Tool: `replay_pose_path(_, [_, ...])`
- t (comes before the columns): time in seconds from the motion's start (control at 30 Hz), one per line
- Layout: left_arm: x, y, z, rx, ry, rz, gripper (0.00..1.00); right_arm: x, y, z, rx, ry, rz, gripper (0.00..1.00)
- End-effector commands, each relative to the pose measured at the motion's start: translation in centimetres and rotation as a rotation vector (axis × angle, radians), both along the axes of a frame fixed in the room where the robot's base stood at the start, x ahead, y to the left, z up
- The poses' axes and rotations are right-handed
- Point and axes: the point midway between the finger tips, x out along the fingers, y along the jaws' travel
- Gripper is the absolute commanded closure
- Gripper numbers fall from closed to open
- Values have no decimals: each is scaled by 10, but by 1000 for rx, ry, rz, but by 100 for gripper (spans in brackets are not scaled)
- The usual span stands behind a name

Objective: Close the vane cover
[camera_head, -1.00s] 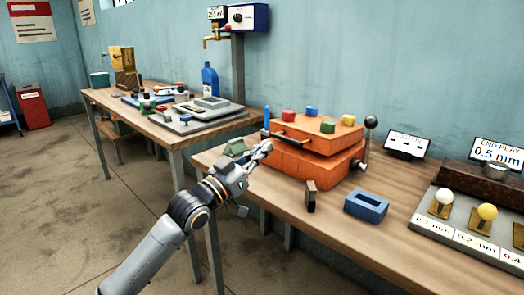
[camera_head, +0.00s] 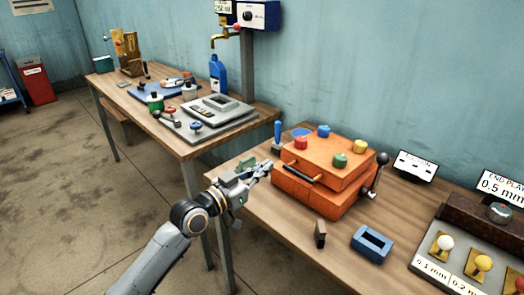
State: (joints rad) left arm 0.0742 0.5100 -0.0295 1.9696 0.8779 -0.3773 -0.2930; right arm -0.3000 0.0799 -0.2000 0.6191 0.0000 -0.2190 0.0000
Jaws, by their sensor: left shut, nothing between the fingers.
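The orange box (camera_head: 306,194) stands on the near wooden bench. Its orange cover (camera_head: 325,164) lies over the base, with a dark seam or gap between them at the front. I cannot tell whether it sits fully down. The cover carries red, blue, green and yellow knobs and a dark bar handle (camera_head: 303,173) on its front edge. A black lever (camera_head: 378,173) stands at the box's right side. My left gripper (camera_head: 265,169) is shut and empty, just left of the box and its handle, apparently not touching them. My right gripper is out of view.
A blue upright handle (camera_head: 277,135) stands behind the gripper. A green piece (camera_head: 247,163) lies by the gripper.

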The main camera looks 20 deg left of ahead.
Motion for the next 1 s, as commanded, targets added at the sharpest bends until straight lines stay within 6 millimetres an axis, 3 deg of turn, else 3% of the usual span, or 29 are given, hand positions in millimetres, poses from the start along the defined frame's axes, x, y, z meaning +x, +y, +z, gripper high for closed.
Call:
replay_pose_path(0.17, [21, -8, 3, -4, -1, 0, 100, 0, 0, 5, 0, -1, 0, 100])
replay_pose_path(0.53, [94, -34, 6, -4, -1, 0, 100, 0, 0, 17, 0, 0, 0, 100])
replay_pose_path(0.7, [84, -30, -24, 1, 3, 0, 100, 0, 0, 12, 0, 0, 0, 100])
replay_pose_path(1.0, [81, -29, -35, -1, 0, 1, 100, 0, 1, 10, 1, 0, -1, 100])
